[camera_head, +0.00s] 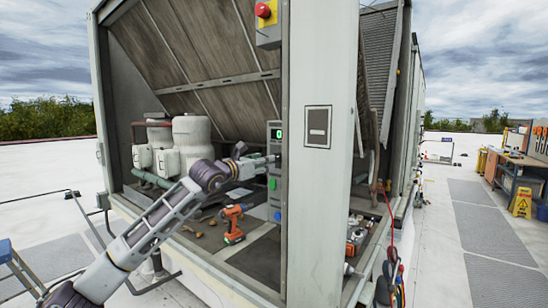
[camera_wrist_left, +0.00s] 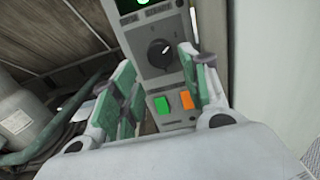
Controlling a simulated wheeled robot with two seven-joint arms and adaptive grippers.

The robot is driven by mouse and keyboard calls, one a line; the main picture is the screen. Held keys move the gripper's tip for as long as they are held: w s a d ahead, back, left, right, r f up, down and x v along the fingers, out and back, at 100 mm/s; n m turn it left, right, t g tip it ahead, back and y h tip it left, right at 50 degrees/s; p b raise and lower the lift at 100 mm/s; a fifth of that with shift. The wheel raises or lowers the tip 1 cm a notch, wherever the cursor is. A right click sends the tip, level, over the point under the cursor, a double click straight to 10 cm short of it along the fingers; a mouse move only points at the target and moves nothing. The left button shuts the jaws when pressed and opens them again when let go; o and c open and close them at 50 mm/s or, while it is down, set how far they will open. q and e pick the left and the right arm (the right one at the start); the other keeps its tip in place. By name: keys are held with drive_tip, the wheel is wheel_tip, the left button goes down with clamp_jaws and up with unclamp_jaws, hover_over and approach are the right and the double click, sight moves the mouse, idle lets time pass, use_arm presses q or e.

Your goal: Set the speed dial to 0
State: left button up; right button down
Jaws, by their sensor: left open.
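The speed dial (camera_wrist_left: 160,54) is a round black knob on a grey control panel (camera_wrist_left: 176,84). Its white mark points to the upper right in the left wrist view; the scale numbers are too small to read. My left gripper (camera_wrist_left: 157,66) is open, with its green-padded fingers on either side of the dial in that view. I cannot tell whether they touch it. In the head view the left gripper (camera_head: 268,159) reaches the narrow control panel (camera_head: 274,204) from the left and hides the dial. A small green-lit display (camera_head: 279,134) sits above it. My right gripper is not in view.
A green button (camera_wrist_left: 162,105) and an orange button (camera_wrist_left: 186,99) sit below the dial. A pale upright post (camera_head: 325,200) stands right of the panel. An orange drill (camera_head: 234,225) stands on the cooler's floor. Compressor tanks (camera_head: 191,135) stand at the left.

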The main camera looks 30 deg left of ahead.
sight(276, 159)
use_arm(q)
drive_tip(key=shift+w+d+r+p, duration=0.1)
drive_tip(key=shift+w+p, duration=0.45)
drive_tip(key=shift+w, duration=0.55)
drive_tip(key=shift+w+d+p, duration=0.1)
drive_tip(key=shift+w+p, duration=0.45)
drive_tip(key=shift+w, duration=0.5)
drive_tip(key=shift+w+d+p, duration=0.1)
drive_tip(key=shift+w+p, duration=0.45)
drive_tip(key=shift+w, duration=0.7)
drive_tip(key=c, duration=0.7)
